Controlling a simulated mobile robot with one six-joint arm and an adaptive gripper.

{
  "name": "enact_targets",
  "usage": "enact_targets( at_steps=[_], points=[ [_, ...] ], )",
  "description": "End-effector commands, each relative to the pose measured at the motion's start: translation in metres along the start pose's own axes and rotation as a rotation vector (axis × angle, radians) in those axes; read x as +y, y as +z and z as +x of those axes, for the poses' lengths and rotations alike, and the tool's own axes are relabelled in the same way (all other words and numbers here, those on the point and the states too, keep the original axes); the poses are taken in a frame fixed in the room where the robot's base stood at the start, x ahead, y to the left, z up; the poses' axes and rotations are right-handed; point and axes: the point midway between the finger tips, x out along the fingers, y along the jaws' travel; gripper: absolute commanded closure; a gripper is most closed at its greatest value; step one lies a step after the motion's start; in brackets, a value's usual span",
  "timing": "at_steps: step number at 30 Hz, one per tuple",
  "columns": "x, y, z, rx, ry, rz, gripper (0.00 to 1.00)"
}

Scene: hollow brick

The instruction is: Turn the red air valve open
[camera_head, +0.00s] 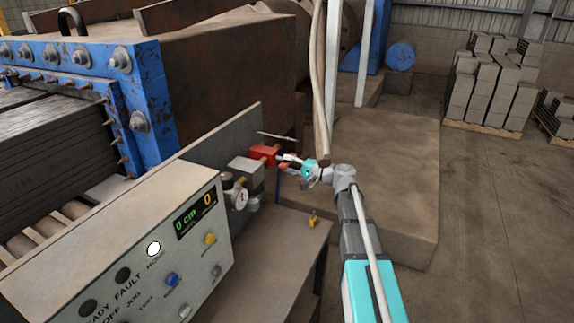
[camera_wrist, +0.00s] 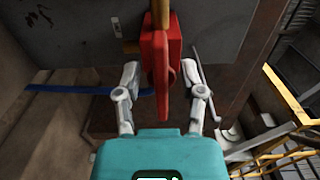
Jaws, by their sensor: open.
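The red air valve (camera_head: 263,153) is on the pipework behind the control box in the head view. In the wrist view the red valve (camera_wrist: 163,60) is straight ahead, with its flat red handle edge-on and reaching down between my fingers. My gripper (camera_wrist: 160,85) is open, one finger on each side of the handle, with a visible gap on both sides. In the head view my gripper (camera_head: 286,161) is just right of the valve. The fingertips are small there, so contact cannot be told.
A grey control box (camera_head: 130,245) with buttons and a display stands at front left. A pressure gauge (camera_head: 239,197) and a grey block (camera_head: 246,172) sit beside the valve. A small yellow padlock-like item (camera_head: 313,219) lies on the bench. Brick stacks (camera_head: 490,85) stand far right; floor between is clear.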

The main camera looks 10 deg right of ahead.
Motion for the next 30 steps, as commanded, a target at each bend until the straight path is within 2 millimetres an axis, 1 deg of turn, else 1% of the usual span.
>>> enact_targets(
  at_steps=[5,15,21,27,30],
  points=[
    [0.0,0.001,-0.018,0.002,0.0,0.0,0.49],
    [0.0,0.002,-0.068,0.002,0.001,0.0,0.49],
    [0.0,0.002,-0.094,0.001,0.001,-0.001,0.49],
    [0.0,0.002,-0.109,-0.001,0.001,-0.001,0.49],
    [0.0,0.002,-0.112,-0.001,0.001,-0.001,0.49]
  ],
)
